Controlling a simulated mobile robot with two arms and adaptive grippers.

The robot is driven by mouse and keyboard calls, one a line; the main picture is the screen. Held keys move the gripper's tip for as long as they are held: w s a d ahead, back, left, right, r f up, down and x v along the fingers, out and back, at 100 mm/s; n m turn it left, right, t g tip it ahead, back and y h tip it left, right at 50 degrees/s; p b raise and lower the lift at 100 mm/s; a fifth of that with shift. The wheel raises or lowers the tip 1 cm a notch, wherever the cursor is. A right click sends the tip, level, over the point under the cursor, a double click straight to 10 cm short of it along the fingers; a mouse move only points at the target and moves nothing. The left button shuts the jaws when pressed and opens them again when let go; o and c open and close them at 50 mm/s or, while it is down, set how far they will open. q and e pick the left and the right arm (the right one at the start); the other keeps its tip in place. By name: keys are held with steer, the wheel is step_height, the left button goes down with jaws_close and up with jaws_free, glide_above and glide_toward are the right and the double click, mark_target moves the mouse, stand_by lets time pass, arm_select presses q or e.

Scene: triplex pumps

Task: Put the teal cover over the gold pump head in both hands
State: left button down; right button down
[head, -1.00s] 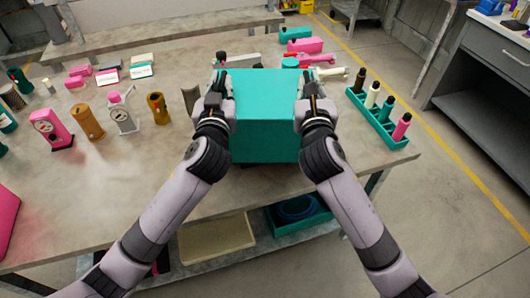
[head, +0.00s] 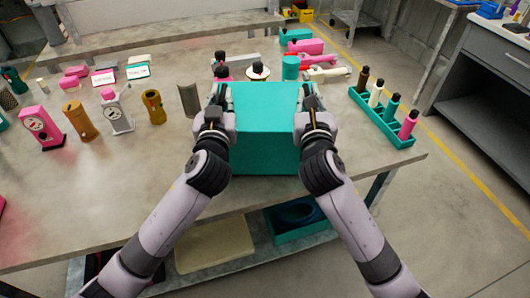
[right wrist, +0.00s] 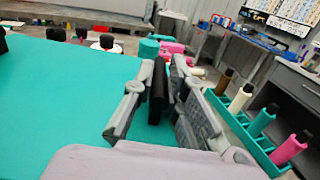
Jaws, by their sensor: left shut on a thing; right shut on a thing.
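The teal cover (head: 265,125) is a large box shape held between my two grippers, low over or on the near part of the table. My left gripper (head: 219,98) is shut at its left side. My right gripper (head: 311,98) is shut at its right side. In the right wrist view the teal cover (right wrist: 65,100) fills the left, with the right gripper (right wrist: 158,95) and a dark piece between its fingers at the cover's edge. Just behind the cover stands a white and gold piece with a black knob (head: 258,71); I cannot tell if it is the gold pump head. The cover's underside is hidden.
A teal rack (head: 385,122) with several bottles stands to the right of the cover. Several pumps, including a brass-coloured one (head: 154,106), stand to the left. The table (head: 90,205) is bare at front left.

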arm_select(q)
steer(key=shift+f, duration=0.3)
arm_select(e)
steer(key=shift+f, duration=0.35)
arm_select(q)
steer(key=c, duration=2.1)
jaws_free()
steer(key=shift+f+b, duration=0.2)
steer(key=shift+b, duration=0.15)
arm_select(e)
steer(key=c, duration=2.1)
jaws_free()
steer(key=shift+f, duration=0.2)
arm_select(q)
steer(key=shift+o, duration=0.9)
steer(key=shift+r, duration=0.1)
arm_select(e)
steer(key=shift+o, duration=0.9)
steer(key=shift+r, duration=0.15)
arm_select(q)
steer(key=o, duration=0.3)
arm_select(e)
steer(key=o, duration=0.3)
arm_select(q)
steer(key=shift+s, duration=0.1)
